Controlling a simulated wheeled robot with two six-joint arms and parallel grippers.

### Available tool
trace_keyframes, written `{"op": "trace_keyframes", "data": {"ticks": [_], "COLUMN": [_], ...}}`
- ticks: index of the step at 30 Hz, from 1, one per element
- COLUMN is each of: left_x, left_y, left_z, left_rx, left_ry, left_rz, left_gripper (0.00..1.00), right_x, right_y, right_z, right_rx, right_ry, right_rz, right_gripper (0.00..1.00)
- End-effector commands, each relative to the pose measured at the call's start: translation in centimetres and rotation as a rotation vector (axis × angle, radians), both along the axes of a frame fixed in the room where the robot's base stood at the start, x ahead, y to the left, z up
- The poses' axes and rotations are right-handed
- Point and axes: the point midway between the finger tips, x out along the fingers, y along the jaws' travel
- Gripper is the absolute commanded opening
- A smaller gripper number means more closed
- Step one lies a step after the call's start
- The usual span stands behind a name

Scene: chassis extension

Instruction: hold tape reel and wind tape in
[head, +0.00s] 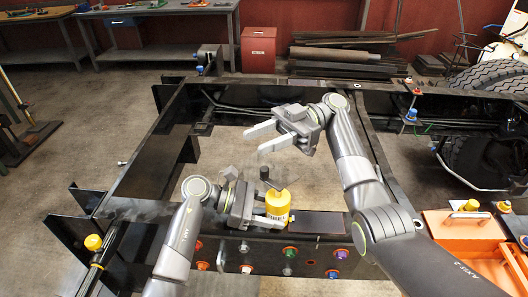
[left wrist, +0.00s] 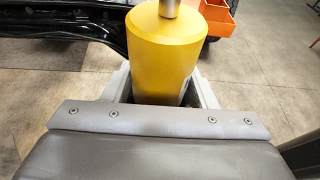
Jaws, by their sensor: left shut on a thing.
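The tape reel (head: 277,204) is a yellow cylinder standing about upright, with a dark crank-like piece (head: 268,178) on top. My left gripper (head: 275,216) is shut on it from the left, low on its side. In the left wrist view the yellow reel (left wrist: 163,55) sits between my two fingers, with a grey metal post (left wrist: 168,8) rising from its top; its lower part is hidden by the gripper. My right gripper (head: 262,139) is open and empty, above and behind the reel, its fingers pointing left. I cannot make out any tape.
A black chassis frame (head: 140,172) surrounds the grippers, its front beam carrying several coloured knobs (head: 290,252). A dark flat plate (head: 318,222) lies right of the reel. Orange boxes (head: 465,232) stand at right. Open floor shows inside the frame (head: 228,150). A red cabinet (head: 258,48) stands behind.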

Motion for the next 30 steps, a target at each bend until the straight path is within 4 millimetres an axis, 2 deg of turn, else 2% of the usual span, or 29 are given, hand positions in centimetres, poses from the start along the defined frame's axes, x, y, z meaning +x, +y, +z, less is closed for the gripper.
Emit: {"op": "trace_keyframes", "data": {"ticks": [9,14,17,22,27,30], "left_x": [0.0,0.0,0.0,0.0,0.0,0.0], "left_y": [0.0,0.0,0.0,0.0,0.0,0.0], "left_z": [0.0,0.0,0.0,0.0,0.0,0.0], "left_rx": [0.000,0.000,0.000,0.000,0.000,0.000], "left_ry": [0.000,0.000,0.000,0.000,0.000,0.000], "left_rz": [0.000,0.000,0.000,0.000,0.000,0.000], "left_gripper": [0.39,0.39,0.39,0.39,0.39,0.39], "right_x": [0.0,0.2,0.8,1.7,1.8,1.7], "right_y": [0.0,-0.6,-2.0,-6.0,-9.6,-11.0], "right_z": [0.4,-0.1,-1.4,-4.8,-7.7,-8.8], "right_rx": [0.000,0.002,0.008,0.014,0.010,0.004], "right_ry": [0.000,0.003,0.007,0.011,0.004,0.001], "right_rz": [-0.001,-0.026,-0.093,-0.272,-0.429,-0.487], "right_gripper": [0.40,0.39,0.39,0.39,0.39,0.39]}}
